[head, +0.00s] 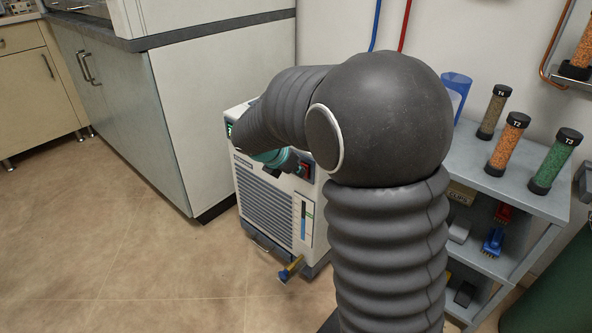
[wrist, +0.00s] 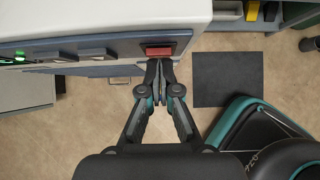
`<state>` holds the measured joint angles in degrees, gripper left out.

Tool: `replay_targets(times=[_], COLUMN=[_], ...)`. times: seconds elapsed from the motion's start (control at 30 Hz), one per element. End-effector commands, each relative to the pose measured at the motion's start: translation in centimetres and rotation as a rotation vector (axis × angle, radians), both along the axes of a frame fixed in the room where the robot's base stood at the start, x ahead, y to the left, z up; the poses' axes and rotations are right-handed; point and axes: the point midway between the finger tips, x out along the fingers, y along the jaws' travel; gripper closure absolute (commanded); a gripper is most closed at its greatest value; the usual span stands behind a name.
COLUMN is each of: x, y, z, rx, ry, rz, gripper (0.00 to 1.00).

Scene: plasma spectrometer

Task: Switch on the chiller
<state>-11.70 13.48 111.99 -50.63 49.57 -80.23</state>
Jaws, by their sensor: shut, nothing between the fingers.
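The chiller (head: 263,205) is a white box with a grey louvred front, standing on the floor beside the tall cabinet. A red switch (head: 305,171) sits at the upper right of its front. In the wrist view the red switch (wrist: 159,51) is in a dark frame on the front panel. My gripper (wrist: 158,64) is shut and empty, with its fingertips right at the switch; I cannot tell whether they touch it. The head view shows my gripper (head: 298,168) in front of the panel, partly hiding it. A green-lit display (head: 229,129) shows at the panel's left.
A grey shelf unit (head: 515,190) with labelled tubes (head: 508,141) stands to the right of the chiller. The tall cabinet (head: 225,100) is to its left. A brass-coloured fitting (head: 290,269) sticks out low in front. The floor (head: 110,240) at left is clear.

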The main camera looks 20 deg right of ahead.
Motion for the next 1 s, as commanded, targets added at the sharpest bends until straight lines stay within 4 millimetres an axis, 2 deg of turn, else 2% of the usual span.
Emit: replay_targets(times=[0.17, 0.4, 0.7, 1.0], x=[-0.2, -1.7, -4.2, -5.5], y=[0.4, 3.3, 6.9, 8.8], z=[0.0, 0.2, 4.6, 6.7], rx=[0.000, -0.001, -0.001, -0.002], ry=[0.001, 0.000, -0.002, -0.001], rz=[0.001, -0.005, -0.007, -0.009], gripper=[1.00, 1.00, 1.00, 1.00])
